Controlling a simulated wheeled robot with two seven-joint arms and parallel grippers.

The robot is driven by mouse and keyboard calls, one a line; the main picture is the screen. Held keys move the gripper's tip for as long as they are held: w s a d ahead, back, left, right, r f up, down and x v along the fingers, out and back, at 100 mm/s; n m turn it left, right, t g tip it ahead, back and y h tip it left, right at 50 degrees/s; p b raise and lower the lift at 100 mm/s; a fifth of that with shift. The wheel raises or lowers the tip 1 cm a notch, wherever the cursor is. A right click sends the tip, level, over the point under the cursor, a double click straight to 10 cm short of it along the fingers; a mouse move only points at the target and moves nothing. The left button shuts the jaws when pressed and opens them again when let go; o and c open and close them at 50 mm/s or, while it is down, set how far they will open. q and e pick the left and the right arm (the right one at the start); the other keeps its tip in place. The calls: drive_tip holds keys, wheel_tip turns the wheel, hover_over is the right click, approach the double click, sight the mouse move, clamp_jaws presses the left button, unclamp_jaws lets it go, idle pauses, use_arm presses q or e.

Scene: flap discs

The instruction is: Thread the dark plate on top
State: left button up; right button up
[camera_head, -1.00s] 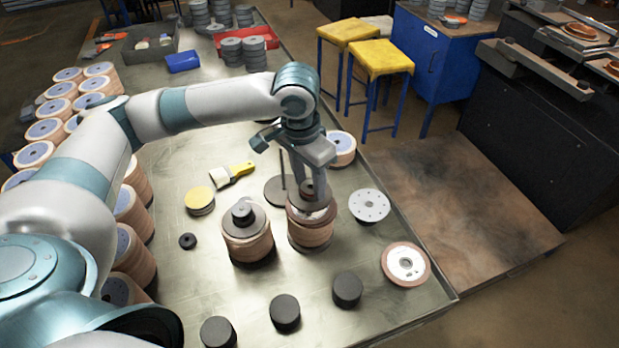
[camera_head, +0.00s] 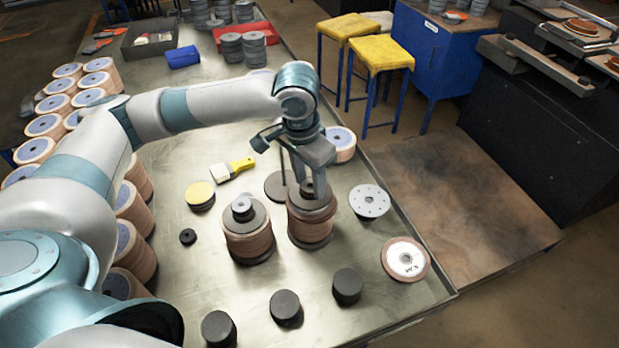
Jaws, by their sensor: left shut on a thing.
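My left gripper (camera_head: 311,192) points straight down over the right-hand stack of tan flap discs (camera_head: 310,232). It is shut on the dark plate (camera_head: 298,208), by the small hub at its middle. The plate lies level on top of the stack, and I see no clear gap between them. The fingers hide part of the hub, and the spindle in the stack cannot be seen. A second tan stack (camera_head: 248,244) stands just to the left, with a grey plate and a small hub on top. My right gripper is not in view.
A yellow brush (camera_head: 240,165), a yellow disc (camera_head: 200,195) and a small black ring (camera_head: 188,236) lie left. Black cylinders (camera_head: 286,308) stand in front. Backing discs (camera_head: 369,201) lie right. Discs crowd the left edge.

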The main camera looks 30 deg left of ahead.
use_arm(q)
drive_tip(key=shift+f, duration=1)
drive_tip(key=o, duration=1.5)
drive_tip(key=shift+f, duration=0.1)
drive_tip(key=r+b, duration=0.1)
drive_tip(key=r, duration=0.4)
drive_tip(key=s+r+b, duration=0.1)
drive_tip(key=r, duration=0.5)
drive_tip(key=s+r+b, duration=0.1)
drive_tip(key=r, duration=0.5)
drive_tip(key=shift+a+r, duration=0.2)
drive_tip(key=shift+a, duration=0.1)
